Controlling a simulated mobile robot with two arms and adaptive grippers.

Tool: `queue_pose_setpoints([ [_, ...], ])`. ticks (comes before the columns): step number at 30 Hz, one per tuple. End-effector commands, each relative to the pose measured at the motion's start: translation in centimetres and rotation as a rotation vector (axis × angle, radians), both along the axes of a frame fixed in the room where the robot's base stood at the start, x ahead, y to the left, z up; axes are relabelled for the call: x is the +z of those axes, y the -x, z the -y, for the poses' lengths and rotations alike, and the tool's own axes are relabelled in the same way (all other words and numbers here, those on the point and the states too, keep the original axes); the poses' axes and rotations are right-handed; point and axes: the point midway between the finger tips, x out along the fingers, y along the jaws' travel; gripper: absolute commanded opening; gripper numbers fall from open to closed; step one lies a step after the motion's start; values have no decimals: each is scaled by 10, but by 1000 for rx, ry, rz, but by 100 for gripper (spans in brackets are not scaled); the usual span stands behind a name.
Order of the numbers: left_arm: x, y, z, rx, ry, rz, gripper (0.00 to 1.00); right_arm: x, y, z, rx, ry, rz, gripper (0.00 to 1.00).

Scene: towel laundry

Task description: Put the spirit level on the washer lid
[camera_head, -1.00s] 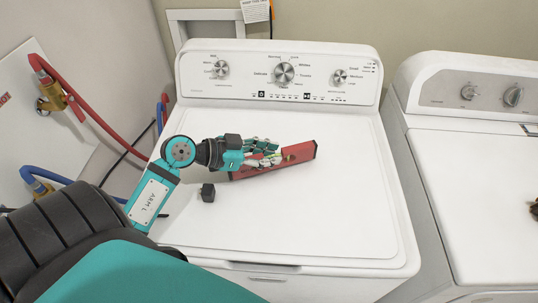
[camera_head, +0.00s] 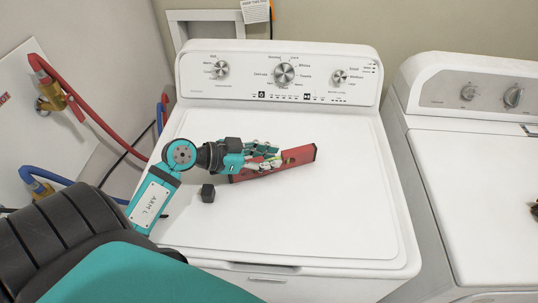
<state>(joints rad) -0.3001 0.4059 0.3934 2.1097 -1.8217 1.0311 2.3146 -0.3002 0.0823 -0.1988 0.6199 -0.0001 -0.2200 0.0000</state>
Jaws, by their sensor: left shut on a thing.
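The spirit level is a red bar (camera_head: 299,157) over the middle of the white washer lid (camera_head: 300,215). It lies slanted, its right end higher in the picture. My left gripper (camera_head: 275,161) is shut on it and hides its middle and part of its left half. The level looks to be on the lid or just over it; I cannot tell whether it touches. My right gripper is not in view.
A small black block (camera_head: 208,193) shows over the lid just below my left wrist. The control panel (camera_head: 280,80) rises behind the lid. A second white machine (camera_head: 470,170) stands at the right. Red and blue hoses (camera_head: 95,118) run along the left wall. The lid's front and right are clear.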

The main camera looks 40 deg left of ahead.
Motion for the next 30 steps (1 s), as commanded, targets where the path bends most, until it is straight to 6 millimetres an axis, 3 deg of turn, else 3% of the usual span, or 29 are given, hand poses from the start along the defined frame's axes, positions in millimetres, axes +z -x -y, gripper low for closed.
queue_pose_setpoints([
  [4, -2, 0, 0, 0, 3, 2, 0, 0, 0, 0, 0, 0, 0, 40],
  [5, -2, 0, 0, 0, 2, 2, 24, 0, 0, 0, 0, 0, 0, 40],
  [11, -2, 0, 0, 0, 1, 2, 49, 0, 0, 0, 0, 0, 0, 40],
  [22, -1, 6, -5, 2, 0, -2, 49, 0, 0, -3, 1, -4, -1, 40],
  [30, 19, 45, -33, 2, -2, -3, 49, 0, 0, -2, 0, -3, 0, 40],
])
